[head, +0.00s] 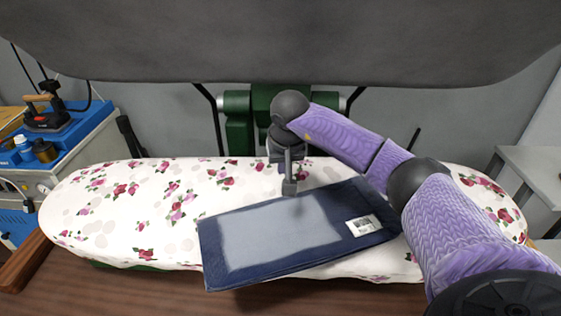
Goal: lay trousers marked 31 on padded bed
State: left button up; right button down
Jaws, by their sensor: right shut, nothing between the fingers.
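The folded dark blue trousers (285,238), with a paler blue middle, lie on the flower-patterned padded bed (120,215). Their front left corner hangs past the bed's front edge. A white tag (364,226) with dark print is at their right end; its number is too small to read. My right gripper (289,190) is shut and empty, pointing down at the far edge of the trousers. I cannot tell whether it touches them. My right arm covers the bed's right part. My left gripper is not in view.
A large grey press head (290,45) hangs above the bed. Green machinery (238,120) stands behind it. On the left, an iron (45,115) and small containers sit on a blue-topped unit (75,130). A grey table (540,170) is at right. The bed's left part is clear.

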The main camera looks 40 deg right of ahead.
jog(key=b+x, duration=0.1)
jog(key=x, duration=0.3)
jog(key=shift+f, duration=0.1)
jog(key=s, duration=0.1)
jog(key=s+a+p, duration=0.1)
jog(key=s, duration=0.1)
jog(key=shift+a, duration=0.3)
jog(key=shift+s+a, duration=0.2)
